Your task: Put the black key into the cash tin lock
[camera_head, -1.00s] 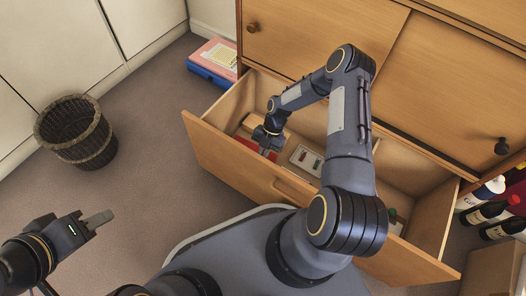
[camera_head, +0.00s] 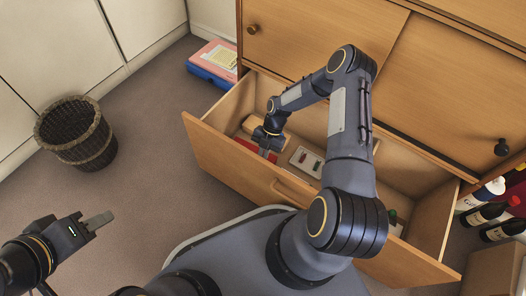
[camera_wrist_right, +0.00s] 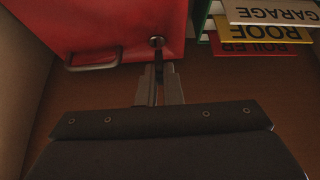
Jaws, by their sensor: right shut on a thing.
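The red cash tin (camera_wrist_right: 120,28) lies in the open drawer; part of it shows in the head view (camera_head: 256,148). Its round lock (camera_wrist_right: 156,41) and wire handle (camera_wrist_right: 94,62) face the right wrist camera. My right gripper (camera_wrist_right: 160,84) is shut on the black key (camera_wrist_right: 157,62), which points at the lock. The key's tip is at or very near the keyhole; I cannot tell whether it is inside. In the head view the right gripper (camera_head: 268,146) is down in the drawer.
The drawer front (camera_head: 230,165) and side walls stand close around my right gripper. A small white tray (camera_head: 306,160) is in the drawer. A wicker basket (camera_head: 78,135) stands on the floor; bottles (camera_head: 482,213) stand at right.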

